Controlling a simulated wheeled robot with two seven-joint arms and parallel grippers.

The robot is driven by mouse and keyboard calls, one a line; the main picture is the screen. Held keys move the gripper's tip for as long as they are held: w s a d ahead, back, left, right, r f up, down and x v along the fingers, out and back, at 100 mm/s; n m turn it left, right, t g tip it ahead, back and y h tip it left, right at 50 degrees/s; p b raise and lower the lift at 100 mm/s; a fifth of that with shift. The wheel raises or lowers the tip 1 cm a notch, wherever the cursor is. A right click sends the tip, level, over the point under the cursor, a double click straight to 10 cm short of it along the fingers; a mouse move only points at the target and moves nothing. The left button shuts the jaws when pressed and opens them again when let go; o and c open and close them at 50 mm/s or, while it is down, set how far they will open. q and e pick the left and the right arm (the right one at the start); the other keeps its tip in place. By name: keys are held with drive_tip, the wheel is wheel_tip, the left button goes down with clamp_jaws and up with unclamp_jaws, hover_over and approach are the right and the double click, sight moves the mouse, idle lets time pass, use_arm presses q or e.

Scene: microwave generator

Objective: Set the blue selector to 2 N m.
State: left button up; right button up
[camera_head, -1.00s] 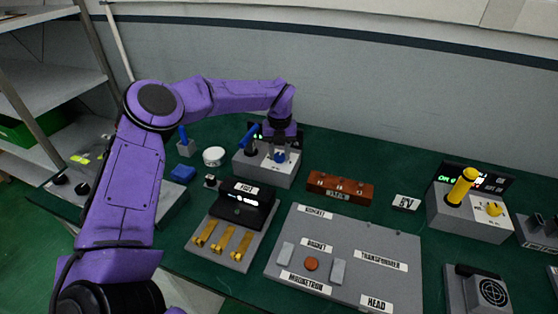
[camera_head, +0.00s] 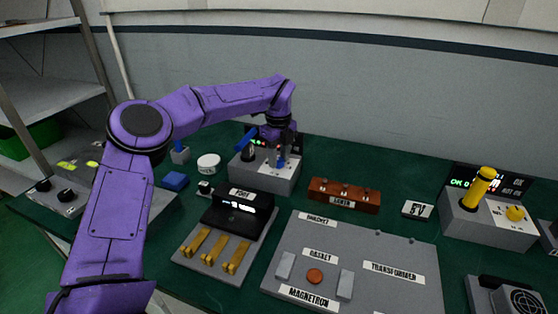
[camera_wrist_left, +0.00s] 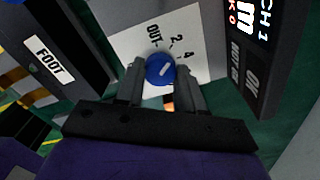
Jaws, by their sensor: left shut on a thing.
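The blue selector (camera_wrist_left: 160,69) is a round knob with a white pointer line, on a white plate marked OUT, 2 and 4. In the left wrist view its pointer slants up and right, toward the side of the 2 and 4; I cannot tell exactly which mark it meets. In the head view the selector (camera_head: 281,162) is partly hidden on top of a grey box (camera_head: 262,178) at the back. My left gripper (camera_head: 276,156) reaches down over it. Its fingers (camera_wrist_left: 161,78) are shut on the selector from both sides. My right gripper is not in view.
A blue-handled tool (camera_head: 246,139) stands on the same box, left of my gripper. A lit display (camera_wrist_left: 251,28) is beside the plate. A similar station with a yellow tool (camera_head: 479,187) is at the right. A brown rack (camera_head: 343,196) and grey boards stand nearby.

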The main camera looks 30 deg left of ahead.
use_arm(q)
drive_tip(key=shift+a, duration=0.2)
idle(0.3)
drive_tip(key=o, duration=1)
drive_tip(key=shift+a, duration=0.15)
drive_tip(key=shift+o, duration=0.2)
drive_tip(key=shift+w+f, duration=0.1)
drive_tip(key=shift+f, duration=0.05)
wheel_tip(320, 180, up, 11)
drive_tip(key=shift+f, duration=0.2)
